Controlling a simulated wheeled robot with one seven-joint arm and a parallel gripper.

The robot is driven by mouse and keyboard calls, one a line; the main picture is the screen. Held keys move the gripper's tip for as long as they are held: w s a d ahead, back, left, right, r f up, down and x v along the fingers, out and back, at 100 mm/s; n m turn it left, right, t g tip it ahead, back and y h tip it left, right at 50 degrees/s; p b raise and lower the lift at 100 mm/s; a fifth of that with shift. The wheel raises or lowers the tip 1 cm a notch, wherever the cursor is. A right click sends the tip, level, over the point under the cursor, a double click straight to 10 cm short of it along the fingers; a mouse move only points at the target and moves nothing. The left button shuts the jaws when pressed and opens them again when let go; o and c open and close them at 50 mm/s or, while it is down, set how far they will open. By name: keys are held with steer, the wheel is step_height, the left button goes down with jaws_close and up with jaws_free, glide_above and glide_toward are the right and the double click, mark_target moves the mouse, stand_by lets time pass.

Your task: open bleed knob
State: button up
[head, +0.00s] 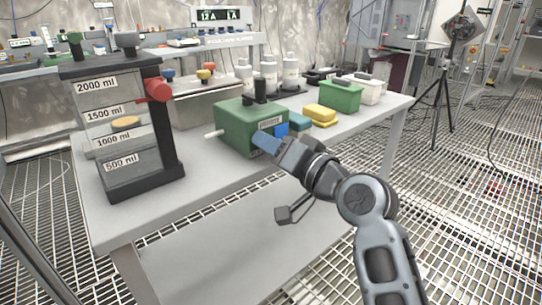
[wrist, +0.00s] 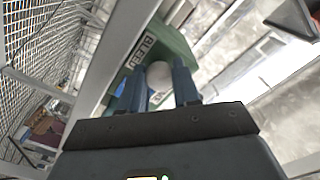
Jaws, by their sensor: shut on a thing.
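The green box (head: 236,128) stands on the grey bench, with a label (head: 270,123) on its front. In the wrist view, a label reading BLEED (wrist: 145,45) is on the green box (wrist: 170,42), right beside a round pale knob (wrist: 160,74). My gripper (head: 266,142) reaches the box's front from the right. In the wrist view, my gripper (wrist: 160,82) has its blue fingers on either side of the knob, shut on it. The knob is hidden behind my gripper in the head view. Its turn angle cannot be told.
A tank with ml marks (head: 118,130) and a red valve (head: 158,90) stands left of the box. A yellow block (head: 320,114), a green container (head: 341,96) and white bottles (head: 291,74) stand to the right and behind. The bench front (head: 190,190) is clear.

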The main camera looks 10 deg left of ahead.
steer(key=shift+f+n+b, duration=0.2)
steer(key=shift+n+b, duration=0.4)
steer(key=shift+n, duration=0.3)
steer(key=o, duration=0.8)
steer(key=shift+r, duration=0.1)
steer(key=shift+c, duration=0.2)
steer(key=p+v, duration=0.1)
steer(key=v, duration=0.7)
